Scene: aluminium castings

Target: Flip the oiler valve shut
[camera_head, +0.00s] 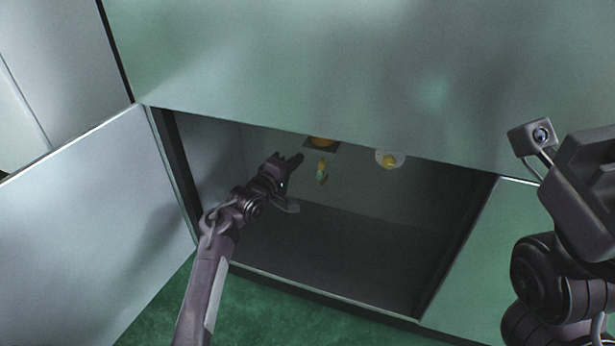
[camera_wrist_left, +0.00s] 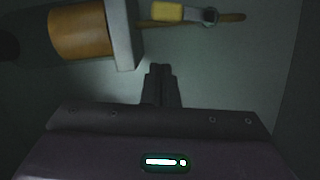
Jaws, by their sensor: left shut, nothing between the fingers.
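The oiler valve shows in the left wrist view as a yellow lever (camera_wrist_left: 167,12) along a thin brass-coloured pipe (camera_wrist_left: 232,17), with a small pale ring beside the lever. In the head view, what seems to be the same valve is a small yellow and greenish piece (camera_head: 321,171) inside the open cabinet. My left gripper (camera_head: 297,158) reaches into the cabinet, just left of that piece and apart from it. Its fingers (camera_wrist_left: 161,72) are shut and empty, below the lever in the wrist view. My right arm stands at the right edge, with its fingers out of view.
An orange cylinder (camera_wrist_left: 82,30) with a grey block (camera_wrist_left: 124,35) lies left of the lever. A white disc with a yellow centre (camera_head: 398,157) sits farther right. The cabinet's open door (camera_head: 90,215) stands left; its upper panel (camera_head: 330,75) overhangs the opening. The cabinet floor looks clear.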

